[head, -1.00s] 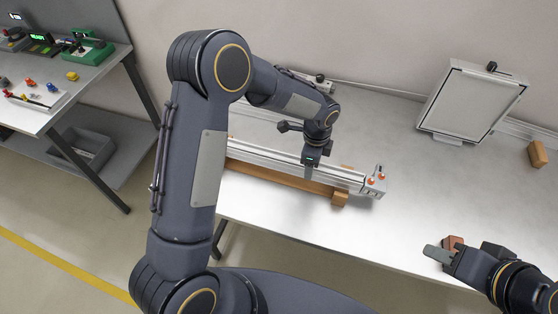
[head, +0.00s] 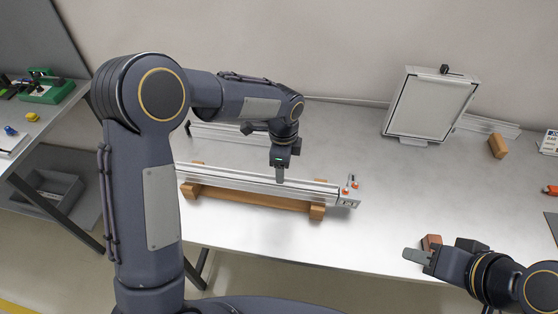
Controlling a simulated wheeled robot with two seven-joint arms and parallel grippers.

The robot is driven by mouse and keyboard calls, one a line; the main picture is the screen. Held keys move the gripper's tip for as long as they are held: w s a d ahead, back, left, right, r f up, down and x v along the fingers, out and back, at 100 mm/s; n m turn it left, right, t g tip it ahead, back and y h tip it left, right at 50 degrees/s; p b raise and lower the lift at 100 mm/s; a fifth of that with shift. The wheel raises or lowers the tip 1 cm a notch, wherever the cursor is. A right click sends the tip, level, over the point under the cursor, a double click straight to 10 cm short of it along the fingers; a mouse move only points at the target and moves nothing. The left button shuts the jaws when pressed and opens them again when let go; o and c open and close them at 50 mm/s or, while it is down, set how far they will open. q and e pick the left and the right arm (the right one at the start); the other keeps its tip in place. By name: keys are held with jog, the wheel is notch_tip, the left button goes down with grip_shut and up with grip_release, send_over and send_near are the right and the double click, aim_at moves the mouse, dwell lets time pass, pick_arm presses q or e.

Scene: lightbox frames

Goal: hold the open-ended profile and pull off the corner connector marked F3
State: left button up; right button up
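A long silver profile (head: 235,178) lies across wooden supports near the bench's front edge. At its right end sits a grey corner connector (head: 347,197) with orange-red spots; I cannot read any F3 mark. My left gripper (head: 280,174) points down at the profile, left of the connector. One finger shows in front of the profile; the other is hidden, so its grip cannot be told. My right gripper (head: 418,256) is low at the bench's front right, well apart from the connector. One grey finger shows, beside a red-brown block (head: 431,242); its opening is unclear.
Another profile (head: 240,134) lies behind, partly covered by my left arm. A framed white panel (head: 430,106) stands at the back, with a wooden block (head: 498,146) to its right. The bench (head: 390,190) between connector and panel is clear. A side table (head: 50,125) stands at left.

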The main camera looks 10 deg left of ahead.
pick_arm(q)
notch_tip(320, 180, down, 10)
jog(key=shift+r, duration=0.2)
grip_shut()
jog(key=shift+c, duration=1.4)
grip_release()
jog(key=c, duration=0.9)
